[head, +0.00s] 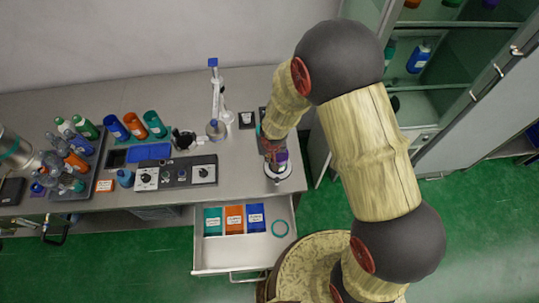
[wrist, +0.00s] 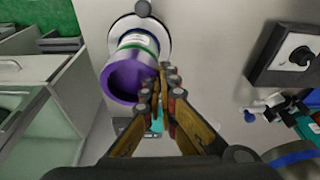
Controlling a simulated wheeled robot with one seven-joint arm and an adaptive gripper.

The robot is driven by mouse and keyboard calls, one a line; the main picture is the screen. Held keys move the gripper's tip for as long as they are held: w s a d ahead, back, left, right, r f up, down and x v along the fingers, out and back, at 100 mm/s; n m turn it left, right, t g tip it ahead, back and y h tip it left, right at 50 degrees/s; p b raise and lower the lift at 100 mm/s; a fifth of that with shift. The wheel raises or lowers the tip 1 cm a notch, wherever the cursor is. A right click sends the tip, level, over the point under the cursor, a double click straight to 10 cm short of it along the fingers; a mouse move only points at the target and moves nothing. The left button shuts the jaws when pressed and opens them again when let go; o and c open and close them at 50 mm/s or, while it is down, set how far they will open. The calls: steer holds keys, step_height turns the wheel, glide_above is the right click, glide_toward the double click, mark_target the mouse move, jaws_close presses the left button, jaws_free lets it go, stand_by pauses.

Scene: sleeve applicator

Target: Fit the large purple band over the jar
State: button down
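The large purple band (wrist: 122,82) is a wide hollow ring, its open end facing the wrist camera. It sits at the top end of the jar (wrist: 138,42), which shows a white label and a green stripe; how far it reaches over the jar is unclear. The jar stands on a round white base (wrist: 118,30). In the head view the band (head: 281,157) shows beside my gripper (head: 270,148), at the counter's right end. In the wrist view my gripper's fingertips (wrist: 160,88) are close together at the band's right rim, apparently pinching its wall.
A control box (head: 175,174), a stand (head: 215,95) and several bottles occupy the counter to the left. A glass-fronted cabinet (head: 455,100) stands at right.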

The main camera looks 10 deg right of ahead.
steer(key=c, duration=2)
jaws_free()
steer(key=shift+c, duration=0.2)
steer(key=o, duration=0.4)
steer(key=shift+o, duration=0.9)
steer(key=w+p+v, duration=0.2)
steer(key=p+v, duration=0.7)
steer(key=v, duration=0.1)
steer(key=shift+w+r+p, duration=0.2)
steer(key=shift+r+p, duration=0.15)
steer(key=shift+r, duration=0.35)
steer(key=shift+a+f, duration=0.1)
